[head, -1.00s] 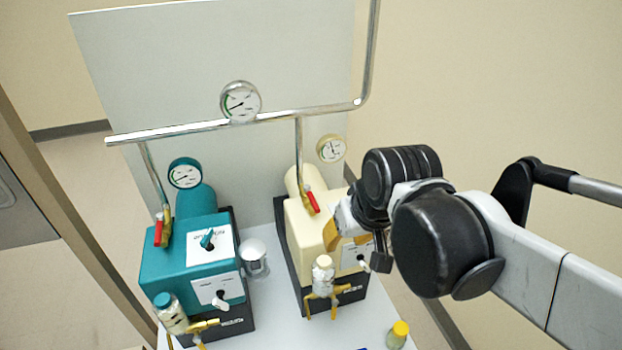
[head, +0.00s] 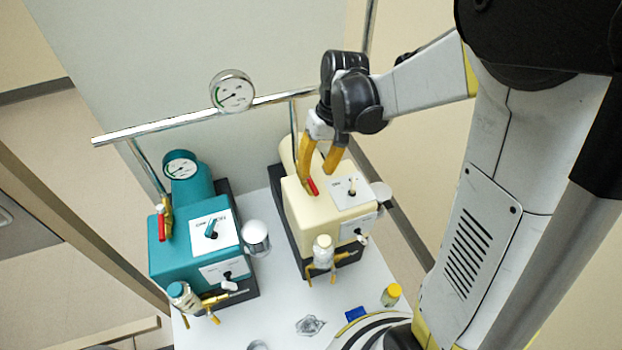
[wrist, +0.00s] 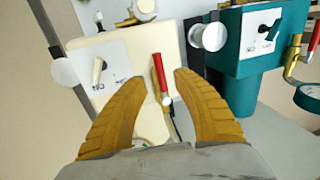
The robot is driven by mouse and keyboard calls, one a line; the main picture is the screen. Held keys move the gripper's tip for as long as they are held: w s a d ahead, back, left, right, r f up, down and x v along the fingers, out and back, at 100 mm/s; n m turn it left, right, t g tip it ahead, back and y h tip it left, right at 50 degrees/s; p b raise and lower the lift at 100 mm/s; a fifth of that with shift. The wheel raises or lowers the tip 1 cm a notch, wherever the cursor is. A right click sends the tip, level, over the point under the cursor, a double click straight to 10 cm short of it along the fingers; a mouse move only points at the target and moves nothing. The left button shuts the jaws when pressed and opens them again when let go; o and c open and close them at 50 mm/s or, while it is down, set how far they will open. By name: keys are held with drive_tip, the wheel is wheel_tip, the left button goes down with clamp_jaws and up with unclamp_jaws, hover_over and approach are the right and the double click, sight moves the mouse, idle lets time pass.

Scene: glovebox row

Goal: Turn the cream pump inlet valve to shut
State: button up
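The cream pump (head: 300,225) stands on the white table, right of the teal pump. Its inlet valve has a red lever (head: 313,187) on a pipe at the top rear of the pump. My gripper (head: 319,173) is over the pump's top, coming from behind and above, with its two yellow fingers apart. In the wrist view, the red lever (wrist: 159,74) lies between the tips of my open gripper (wrist: 162,76). I cannot tell whether either finger touches it. The valve body and pipe are partly hidden by my fingers in the head view.
The teal pump (head: 190,255) has its own red-levered valve (head: 161,225). A metal pipe (head: 165,131) with a gauge (head: 232,91) runs behind both pumps. A yellow-capped bottle (head: 391,295) and a blue item (head: 355,313) are at the table's front right.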

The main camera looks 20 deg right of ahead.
sight(313, 183)
drive_tip(key=f, duration=0.2)
drive_tip(key=a+f+b, duration=0.1)
drive_tip(key=f, duration=0.1)
drive_tip(key=shift+f, duration=0.35)
clamp_jaws()
